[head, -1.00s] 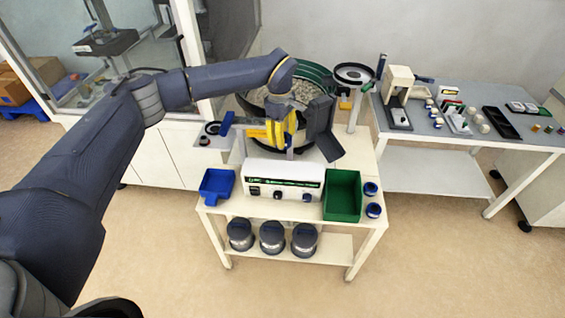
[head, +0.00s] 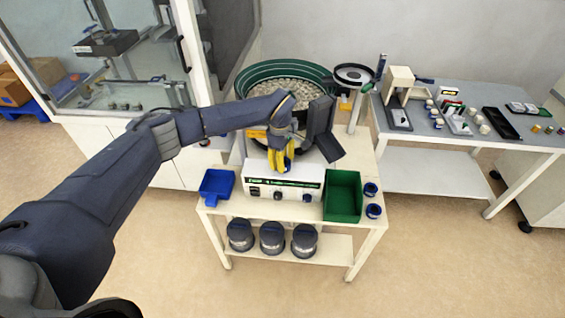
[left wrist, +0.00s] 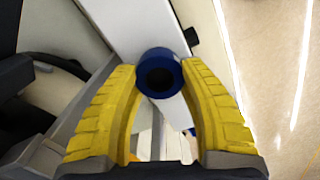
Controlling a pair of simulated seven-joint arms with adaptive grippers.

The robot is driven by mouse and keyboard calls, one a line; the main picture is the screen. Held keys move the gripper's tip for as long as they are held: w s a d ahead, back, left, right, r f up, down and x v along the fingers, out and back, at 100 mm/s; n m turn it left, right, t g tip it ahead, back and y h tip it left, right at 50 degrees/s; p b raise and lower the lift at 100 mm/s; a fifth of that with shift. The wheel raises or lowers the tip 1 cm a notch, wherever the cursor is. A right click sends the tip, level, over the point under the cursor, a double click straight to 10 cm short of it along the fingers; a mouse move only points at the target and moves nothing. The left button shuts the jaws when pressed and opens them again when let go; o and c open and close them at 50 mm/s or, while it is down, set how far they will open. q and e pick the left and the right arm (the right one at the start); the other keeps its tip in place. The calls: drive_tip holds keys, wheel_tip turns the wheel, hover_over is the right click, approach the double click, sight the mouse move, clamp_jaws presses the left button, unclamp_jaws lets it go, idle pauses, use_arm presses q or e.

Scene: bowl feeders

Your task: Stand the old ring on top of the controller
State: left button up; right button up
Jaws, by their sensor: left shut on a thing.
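The controller (head: 284,184) is a white box with dark knobs and a green-marked front, standing at the middle of the white cart. My left gripper (head: 281,168) has yellow fingers that reach down just over the controller's top edge. In the left wrist view the left gripper (left wrist: 163,95) is shut on a dark blue ring (left wrist: 159,72), its dark round hole facing the camera, at the fingertips. A pale surface shows behind the ring; I cannot tell whether they touch. In the head view the held ring is hidden. My right gripper is not in view.
A blue bin (head: 216,186) stands left of the controller and a green bin (head: 343,195) right of it. Two blue rings (head: 371,189) lie beyond the green bin. The bowl feeder (head: 285,72) is behind. Several dark round pots (head: 272,237) stand on the lower shelf.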

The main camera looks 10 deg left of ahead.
use_arm(q)
drive_tip(key=shift+f, duration=0.3)
drive_tip(key=shift+f, duration=0.1)
drive_tip(key=o, duration=1.2)
drive_tip(key=r, duration=1.2)
drive_tip(key=shift+a+r, duration=0.1)
drive_tip(key=shift+a, duration=0.2)
